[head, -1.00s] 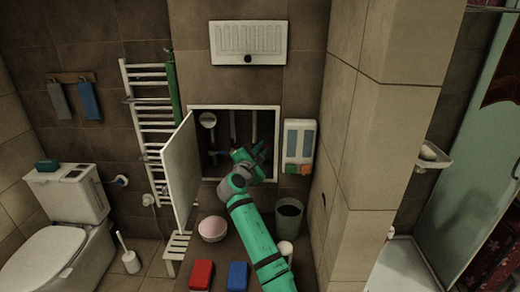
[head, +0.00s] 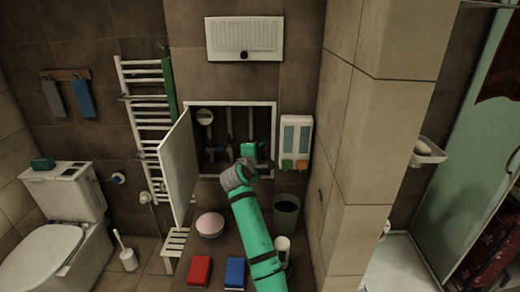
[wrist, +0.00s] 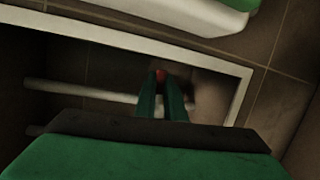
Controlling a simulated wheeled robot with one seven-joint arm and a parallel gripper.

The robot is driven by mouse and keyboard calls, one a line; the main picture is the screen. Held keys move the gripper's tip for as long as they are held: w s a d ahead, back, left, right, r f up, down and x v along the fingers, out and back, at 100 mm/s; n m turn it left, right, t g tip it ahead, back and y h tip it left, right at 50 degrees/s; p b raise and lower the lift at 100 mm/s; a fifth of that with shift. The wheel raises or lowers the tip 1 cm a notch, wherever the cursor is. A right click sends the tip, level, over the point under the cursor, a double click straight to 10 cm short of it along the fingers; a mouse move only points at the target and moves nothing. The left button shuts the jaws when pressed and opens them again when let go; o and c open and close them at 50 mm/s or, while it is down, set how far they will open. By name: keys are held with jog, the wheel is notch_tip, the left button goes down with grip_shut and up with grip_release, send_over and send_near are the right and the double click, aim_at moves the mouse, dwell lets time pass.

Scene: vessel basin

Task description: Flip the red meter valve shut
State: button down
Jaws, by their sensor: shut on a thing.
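The red meter valve shows in the wrist view as a small red piece (wrist: 160,75) between my fingertips; most of it is hidden by the fingers. My gripper (wrist: 161,84) is shut on it, with two dark green fingers reaching into the wall recess. In the head view my gripper (head: 252,153) is at the right part of the recess and covers the valve. The recess has a white frame (head: 238,103) and holds light vertical pipes (head: 229,122). I cannot tell the valve's angle.
The white cabinet door (head: 178,168) stands open left of the recess. A soap dispenser (head: 296,134) hangs close on the right. A tiled pillar (head: 385,130) stands right.

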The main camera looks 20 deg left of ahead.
jog(key=shift+d+f+m, duration=0.15)
jog(key=shift+f+m, duration=0.05)
jog(key=shift+m, duration=0.2)
jog(key=shift+w, duration=0.1)
jog(key=c, duration=1.8)
grip_release()
jog(key=shift+d, duration=0.1)
jog(key=shift+c, duration=0.2)
jog(key=shift+s, duration=0.4)
jog(key=s+r, duration=0.2)
jog(key=s, duration=0.7)
jog(key=shift+s+d, duration=0.15)
jog(key=shift+s, duration=0.25)
